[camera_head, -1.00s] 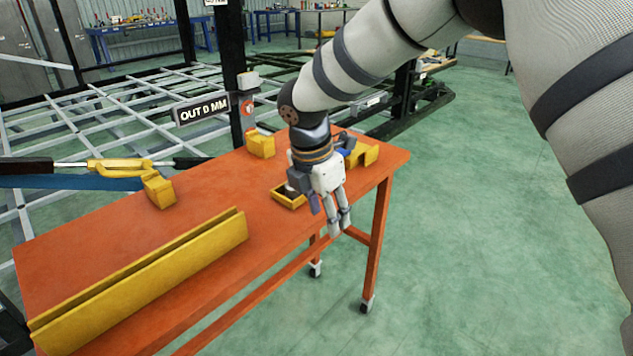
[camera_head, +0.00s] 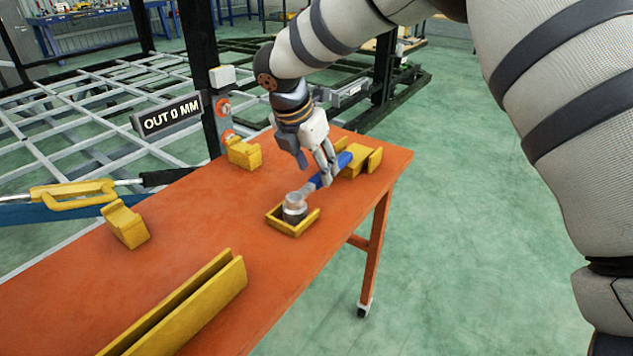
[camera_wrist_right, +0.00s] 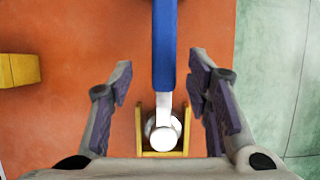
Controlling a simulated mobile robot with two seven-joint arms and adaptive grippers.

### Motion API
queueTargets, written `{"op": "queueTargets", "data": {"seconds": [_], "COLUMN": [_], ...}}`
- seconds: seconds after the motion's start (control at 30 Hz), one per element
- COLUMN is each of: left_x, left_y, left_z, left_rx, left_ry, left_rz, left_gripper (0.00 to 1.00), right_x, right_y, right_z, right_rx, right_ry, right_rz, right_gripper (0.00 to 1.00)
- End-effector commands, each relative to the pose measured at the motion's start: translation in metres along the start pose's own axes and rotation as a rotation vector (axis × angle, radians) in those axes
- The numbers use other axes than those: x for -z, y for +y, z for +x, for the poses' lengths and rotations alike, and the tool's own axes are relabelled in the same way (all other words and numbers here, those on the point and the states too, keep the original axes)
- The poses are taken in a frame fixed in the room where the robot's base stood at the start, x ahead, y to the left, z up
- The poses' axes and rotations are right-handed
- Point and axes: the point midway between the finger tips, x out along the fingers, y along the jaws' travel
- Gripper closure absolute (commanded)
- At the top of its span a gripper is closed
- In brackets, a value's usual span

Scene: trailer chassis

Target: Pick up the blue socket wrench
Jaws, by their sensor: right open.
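The blue socket wrench (camera_head: 336,168) lies over the orange table. Its blue handle rests toward a yellow holder (camera_head: 361,162), and its silver head (camera_head: 294,203) sits in a small yellow tray (camera_head: 282,226). My right gripper (camera_head: 329,170) is at the wrench, near where handle meets shaft, and partly covers it in the head view. In the right wrist view the gripper (camera_wrist_right: 162,85) is open, with the blue handle (camera_wrist_right: 164,45) running between the line of its two fingers, clear of both. The silver head (camera_wrist_right: 163,134) shows nearer the palm. My left gripper is not in view.
The orange table (camera_head: 200,222) also bears a yellow block (camera_head: 243,153), another yellow holder (camera_head: 126,226) and a long yellow channel (camera_head: 190,305). A black post with an "OUT 0 MM" sign (camera_head: 168,114) stands behind it. Open green floor lies to the right.

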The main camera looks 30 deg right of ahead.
Motion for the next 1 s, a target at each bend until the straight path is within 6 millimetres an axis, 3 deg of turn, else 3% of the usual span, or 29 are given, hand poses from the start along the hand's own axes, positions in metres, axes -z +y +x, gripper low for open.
{"op": "queueTargets", "data": {"seconds": [0.2, 0.43, 0.47, 0.6, 0.67, 1.0], "left_x": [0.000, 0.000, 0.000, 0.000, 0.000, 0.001], "left_y": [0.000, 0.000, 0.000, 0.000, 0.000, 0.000], "left_z": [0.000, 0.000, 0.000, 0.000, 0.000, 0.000], "left_rx": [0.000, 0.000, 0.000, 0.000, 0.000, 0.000], "left_ry": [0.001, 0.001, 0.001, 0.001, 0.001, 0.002], "left_rz": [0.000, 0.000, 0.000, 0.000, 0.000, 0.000], "left_gripper": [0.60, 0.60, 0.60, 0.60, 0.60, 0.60], "right_x": [-0.002, -0.002, -0.002, -0.002, -0.002, -0.004], "right_y": [-0.005, -0.005, -0.005, -0.005, -0.005, -0.004], "right_z": [0.037, 0.040, 0.040, 0.040, 0.040, 0.036], "right_rx": [0.000, -0.001, -0.001, -0.001, -0.001, -0.003], "right_ry": [0.001, 0.000, 0.000, 0.000, 0.000, -0.002], "right_rz": [0.000, 0.001, 0.001, 0.001, 0.001, 0.002], "right_gripper": [0.55, 0.55, 0.57, 0.89, 1.00, 1.00]}}
